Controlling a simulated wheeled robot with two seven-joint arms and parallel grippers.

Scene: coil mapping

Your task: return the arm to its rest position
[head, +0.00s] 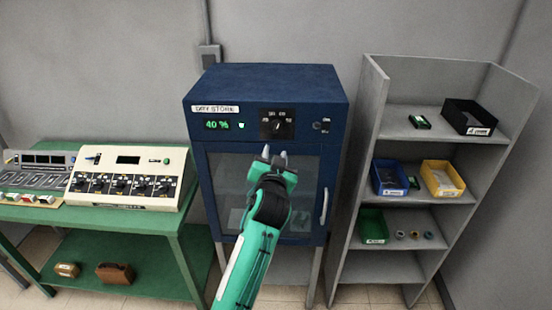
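My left gripper (274,155) is in the head view, at the end of a green and black arm that rises from the bottom centre. It points up and away, in front of the glass door of a blue dry store cabinet (268,88). Its two light fingertips stand apart with a gap between them, and I see nothing held. I cannot tell how far the fingers are from the door. The door looks closed, with a pale handle (324,206) to the right of the gripper. My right gripper is not in view.
A green bench (150,222) at left carries a cream console (128,176) with several knobs. At right a grey shelf unit (368,150) holds a black bin (468,117), a blue bin (389,178), a yellow bin (442,178) and a green bin (373,226).

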